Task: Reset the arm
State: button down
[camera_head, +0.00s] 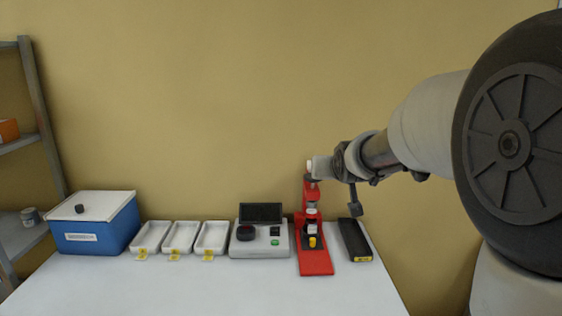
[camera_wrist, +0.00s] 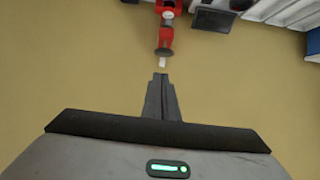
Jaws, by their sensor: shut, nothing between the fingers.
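My gripper (camera_wrist: 161,78) points away from the camera in the wrist view, its dark fingers pressed together with nothing between them. The wall fills most of the background there, and the scene appears upside down. In the head view my arm reaches in from the right, and its far end is beside the top of the red stand (camera_head: 316,262); the fingers are hard to make out there. The red stand also shows in the wrist view (camera_wrist: 165,38), beyond the fingertips. I cannot tell the exact gap between them.
On the white table (camera_head: 200,290) stand a blue box (camera_head: 85,237), several white trays (camera_head: 179,238), a white instrument with a dark screen (camera_head: 258,250) and a long black case (camera_head: 353,238). A shelf (camera_head: 42,110) stands at the left. The front of the table is clear.

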jog(key=s+g+p, duration=0.6)
jog(key=s+g, duration=0.1)
jog(key=s, duration=3)
jog(key=shift+a, duration=0.4)
